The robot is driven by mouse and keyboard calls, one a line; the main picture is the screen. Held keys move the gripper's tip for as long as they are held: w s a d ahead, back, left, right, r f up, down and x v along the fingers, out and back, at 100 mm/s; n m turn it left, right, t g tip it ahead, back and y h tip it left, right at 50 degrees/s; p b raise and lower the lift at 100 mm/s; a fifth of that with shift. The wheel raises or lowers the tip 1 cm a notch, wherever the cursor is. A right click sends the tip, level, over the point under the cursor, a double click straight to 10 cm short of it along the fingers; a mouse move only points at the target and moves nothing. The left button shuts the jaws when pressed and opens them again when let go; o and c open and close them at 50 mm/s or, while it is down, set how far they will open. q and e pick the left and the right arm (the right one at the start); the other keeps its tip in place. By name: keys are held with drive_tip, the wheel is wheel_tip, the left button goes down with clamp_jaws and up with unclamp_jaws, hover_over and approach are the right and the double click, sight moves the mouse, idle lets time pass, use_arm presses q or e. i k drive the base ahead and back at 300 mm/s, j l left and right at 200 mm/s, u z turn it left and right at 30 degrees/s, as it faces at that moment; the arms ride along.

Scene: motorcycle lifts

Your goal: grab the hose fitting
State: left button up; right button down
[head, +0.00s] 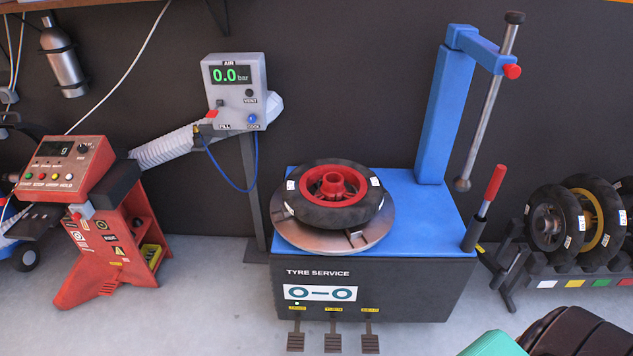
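A grey air unit (234,92) marked AIR stands on a post at the centre left, its green display reading 0.0 bar. A thin blue hose (230,180) hangs in a loop under it. A small dark fitting (204,131) is at the hose's left end, by the FILL label at the unit's lower left edge. It is too small to tell whether it is plugged in or hung there. Neither of my grippers is in view.
A blue tyre changer (440,215) holds a red-rimmed wheel (335,184) on its turntable. A red console (65,166) stands left. A pale ribbed hose (165,148) passes behind the air unit. Wheels (554,221) stand racked at right. Some floor (205,300) is clear.

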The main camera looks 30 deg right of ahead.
sight(196, 132)
drive_tip(key=z, duration=0.5)
drive_tip(key=i+j+z, duration=0.2)
drive_tip(key=z, duration=0.25)
drive_tip(key=i+j+z, duration=0.15)
drive_tip(key=j+z, duration=0.3)
drive_tip(key=i+j+z, duration=0.1)
drive_tip(key=j+z, duration=0.25)
drive_tip(key=z, duration=0.15)
drive_tip(key=j+z, duration=0.45)
